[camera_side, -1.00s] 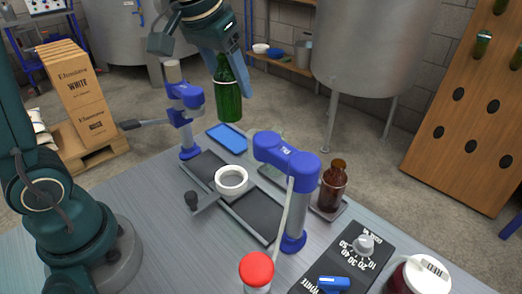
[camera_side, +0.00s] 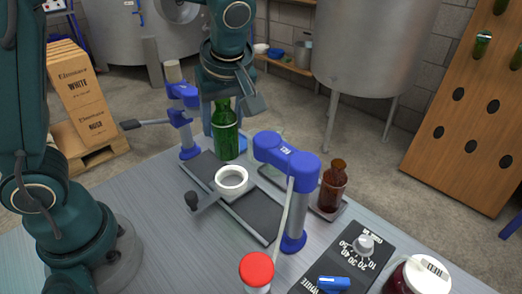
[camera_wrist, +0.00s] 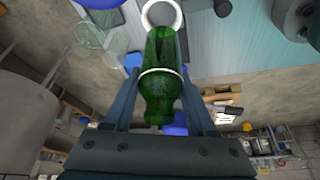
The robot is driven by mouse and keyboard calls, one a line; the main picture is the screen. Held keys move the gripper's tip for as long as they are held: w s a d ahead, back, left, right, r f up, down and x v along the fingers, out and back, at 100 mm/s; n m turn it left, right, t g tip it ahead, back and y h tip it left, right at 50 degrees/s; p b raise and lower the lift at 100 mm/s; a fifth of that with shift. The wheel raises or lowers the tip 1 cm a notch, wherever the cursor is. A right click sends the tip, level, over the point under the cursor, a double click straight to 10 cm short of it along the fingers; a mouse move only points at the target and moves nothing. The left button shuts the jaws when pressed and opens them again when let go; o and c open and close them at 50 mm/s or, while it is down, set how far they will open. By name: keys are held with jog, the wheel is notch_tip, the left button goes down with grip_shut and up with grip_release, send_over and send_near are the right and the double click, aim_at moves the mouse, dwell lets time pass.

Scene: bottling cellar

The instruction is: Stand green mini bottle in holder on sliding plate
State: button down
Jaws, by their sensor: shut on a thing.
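My gripper (camera_side: 224,100) is shut on the green mini bottle (camera_side: 226,138) near its top and holds it roughly upright. In the side view the bottle stands out behind the white ring holder (camera_side: 231,189), apart from it. The holder sits on the sliding plate (camera_side: 205,201), which has a dark knob on its handle (camera_side: 192,201) and lies on a dark track (camera_side: 258,216). In the wrist view the bottle (camera_wrist: 160,80) is between both fingers (camera_wrist: 160,100), and the white ring (camera_wrist: 178,18) shows beyond it at the top. The bottle's top is partly hidden by my gripper in the side view.
Blue-topped posts flank the track: a front one (camera_side: 288,157) and a rear one (camera_side: 186,120). A brown bottle (camera_side: 332,187) stands at right. A red-capped container (camera_side: 256,272) and a dial panel (camera_side: 345,262) are in front. The table's left front is clear.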

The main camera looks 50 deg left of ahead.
aim_at(226, 145)
jog(key=shift+f+n, duration=0.3)
jog(key=shift+n, duration=0.2)
jog(key=shift+f, duration=1.95)
jog(key=shift+f, duration=0.5)
